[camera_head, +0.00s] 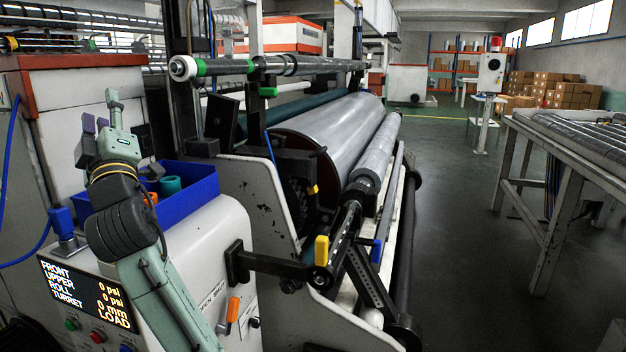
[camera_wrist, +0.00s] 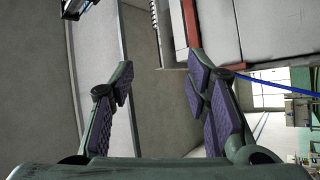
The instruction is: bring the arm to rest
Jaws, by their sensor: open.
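My arm rises from the bottom of the head view, in front of the winder's control cabinet, and bends upward at the left. My gripper (camera_head: 96,118) is at its upper end, beside the blue bin on the cabinet. In the wrist view my gripper (camera_wrist: 160,90) shows two green fingers with purple pads, spread wide apart. Nothing is between the pads. The fingers point toward the ceiling and a wall, clear of any object there.
A blue bin (camera_head: 190,195) holding small parts stands close to my arm on the control cabinet (camera_head: 185,265). The film winder's large roller (camera_head: 330,125) lies behind. A roller table (camera_head: 560,150) stands at the right. The floor (camera_head: 450,220) between them is clear.

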